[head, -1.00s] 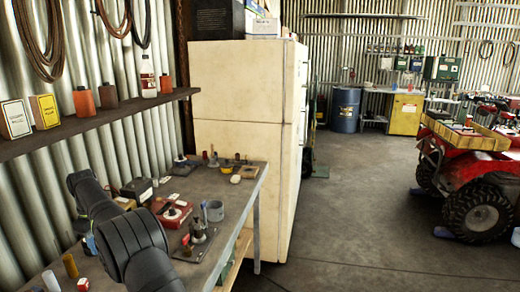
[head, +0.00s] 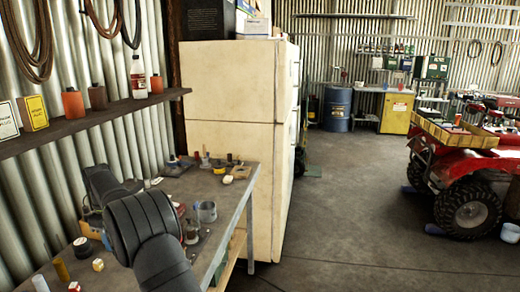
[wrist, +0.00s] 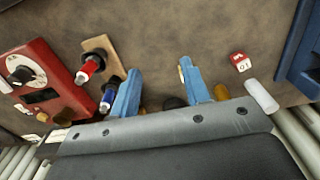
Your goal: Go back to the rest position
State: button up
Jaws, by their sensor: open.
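My gripper (wrist: 161,82) shows in the wrist view as two blue fingers spread apart. Nothing is held between them, and bare grey-brown bench surface lies beyond their tips. In the head view my dark arm bends over the workbench (head: 228,196) at the lower left and hides part of it. The gripper itself cannot be made out there.
In the wrist view, a red meter box (wrist: 40,85), a red-capped part (wrist: 90,66) and a red-and-white cube (wrist: 240,62) lie near the fingers. In the head view, a shelf (head: 95,117) runs above the bench, and a cream fridge (head: 235,95) stands behind it.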

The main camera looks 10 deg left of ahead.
jog(key=w+d+r+n, duration=0.1)
jog(key=w+d, duration=0.2)
jog(key=d, duration=0.6)
jog(key=w+d+r, duration=0.1)
jog(key=w+d, duration=0.2)
jog(key=d, duration=0.7)
jog(key=s+a+f, duration=0.1)
jog(key=a+f, duration=0.1)
jog(key=a, duration=0.1)
jog(key=s+a+f, duration=0.1)
jog(key=a+f, duration=0.2)
jog(key=a, duration=0.1)
jog(key=s+a+f, duration=0.1)
jog(key=a+f, duration=0.1)
jog(key=a, duration=0.2)
jog(key=shift+s+a+f, duration=0.15)
jog(key=shift+a+f, duration=0.1)
jog(key=shift+f, duration=0.85)
jog(key=shift+o, duration=0.5)
